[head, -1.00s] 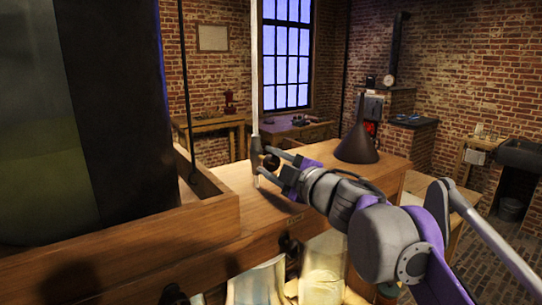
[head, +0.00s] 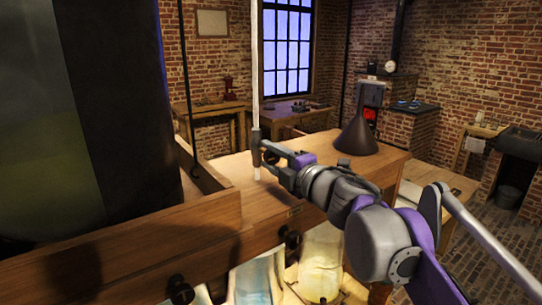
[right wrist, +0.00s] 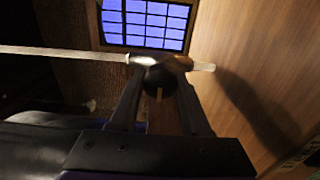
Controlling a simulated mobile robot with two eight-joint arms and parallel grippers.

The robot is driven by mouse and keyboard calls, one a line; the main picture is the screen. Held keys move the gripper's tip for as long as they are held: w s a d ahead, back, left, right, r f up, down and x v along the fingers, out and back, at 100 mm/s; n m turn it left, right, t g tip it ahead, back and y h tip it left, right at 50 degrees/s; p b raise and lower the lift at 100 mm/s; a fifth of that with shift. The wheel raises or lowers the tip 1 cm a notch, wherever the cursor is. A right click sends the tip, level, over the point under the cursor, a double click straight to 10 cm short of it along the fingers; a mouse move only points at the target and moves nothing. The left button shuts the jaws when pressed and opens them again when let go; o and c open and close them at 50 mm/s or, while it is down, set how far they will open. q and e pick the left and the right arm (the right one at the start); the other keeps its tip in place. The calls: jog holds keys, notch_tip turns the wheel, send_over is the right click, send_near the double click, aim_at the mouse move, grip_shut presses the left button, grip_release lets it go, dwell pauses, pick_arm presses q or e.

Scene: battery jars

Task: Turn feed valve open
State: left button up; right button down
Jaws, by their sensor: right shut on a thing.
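A pale, thin upright tube (head: 254,70) comes down to the wooden bench top in the head view, with a dark brownish valve body (head: 256,148) near its lower end. My right gripper (head: 269,154) reaches it from the right and is shut on the valve's knob. My left gripper is not in view.
A large dark cylinder (head: 115,90) fills the left. A dark cone (head: 357,130) stands on the bench behind my right arm. Glass jars (head: 322,262) stand below the bench's front edge. The bench top (head: 225,165) around the tube's foot is mostly clear.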

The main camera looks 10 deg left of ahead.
jog(key=shift+c, duration=2)
grip_release()
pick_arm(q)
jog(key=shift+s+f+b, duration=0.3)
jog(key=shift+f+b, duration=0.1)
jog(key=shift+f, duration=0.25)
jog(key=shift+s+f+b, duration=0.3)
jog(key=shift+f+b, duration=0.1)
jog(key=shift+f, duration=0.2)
pick_arm(e)
jog(key=v, duration=1.1)
jog(key=shift+w, duration=0.1)
